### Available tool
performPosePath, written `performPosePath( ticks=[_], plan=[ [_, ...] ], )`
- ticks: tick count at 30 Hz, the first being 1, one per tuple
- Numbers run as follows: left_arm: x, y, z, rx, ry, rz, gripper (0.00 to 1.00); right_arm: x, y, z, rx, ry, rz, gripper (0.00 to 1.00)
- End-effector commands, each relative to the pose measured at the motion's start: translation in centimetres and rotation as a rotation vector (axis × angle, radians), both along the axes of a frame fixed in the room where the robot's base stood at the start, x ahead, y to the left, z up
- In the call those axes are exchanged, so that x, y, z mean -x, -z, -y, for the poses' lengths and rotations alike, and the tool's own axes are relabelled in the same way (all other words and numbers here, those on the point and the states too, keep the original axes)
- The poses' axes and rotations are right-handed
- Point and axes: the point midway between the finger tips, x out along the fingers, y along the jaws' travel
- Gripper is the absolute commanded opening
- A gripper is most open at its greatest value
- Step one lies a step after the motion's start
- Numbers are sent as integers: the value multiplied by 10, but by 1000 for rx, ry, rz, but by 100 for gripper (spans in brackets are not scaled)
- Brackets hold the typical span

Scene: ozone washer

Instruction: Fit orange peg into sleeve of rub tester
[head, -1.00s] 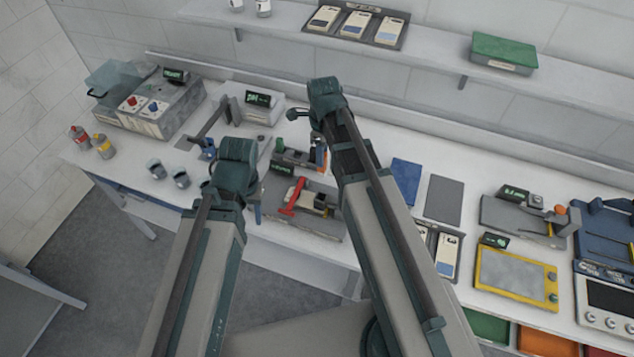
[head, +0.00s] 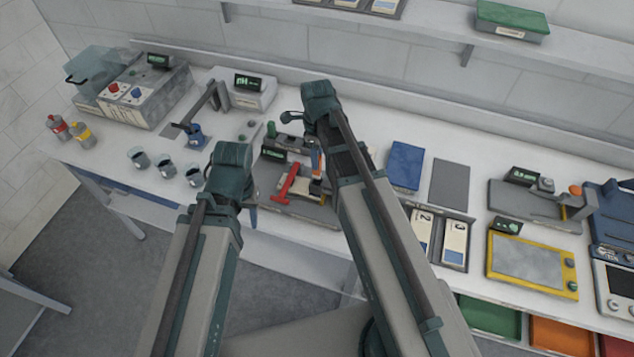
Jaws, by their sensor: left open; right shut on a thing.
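The tester with a red lever (head: 287,186) sits on the bench in the middle; I take it to be the rub tester, with its dark base (head: 322,213) partly behind my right arm. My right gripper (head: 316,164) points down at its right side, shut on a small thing. A small orange patch (head: 317,174) shows at its fingertips, probably the orange peg, mostly hidden. I cannot tell whether it touches the tester. The sleeve cannot be made out. My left gripper (head: 250,212) is open, in front and left of the tester near the bench edge, its fingers mostly hidden.
Several small cups (head: 165,166) stand left of my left gripper. A pH meter (head: 246,88) is behind them. A blue pad (head: 406,166) and a grey pad (head: 449,184) lie right of my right arm. Another device with an orange knob (head: 575,190) stands further right.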

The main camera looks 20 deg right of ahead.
Motion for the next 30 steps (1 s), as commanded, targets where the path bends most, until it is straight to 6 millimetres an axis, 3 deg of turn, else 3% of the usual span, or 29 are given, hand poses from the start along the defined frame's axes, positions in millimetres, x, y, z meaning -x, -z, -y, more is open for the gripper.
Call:
performPosePath(
  ticks=[1,3,13,22,30],
  plan=[
    [0,18,0,0,1,0,50,0,18,0,0,0,0,0],
    [0,25,0,-1,2,1,50,0,24,0,0,0,0,0],
    [0,31,0,-1,5,0,50,0,31,0,0,0,0,0],
    [0,69,0,-2,12,-1,50,0,69,0,0,0,0,0],
    [0,70,0,-2,14,-1,50,0,70,0,0,0,0,0]
  ],
)
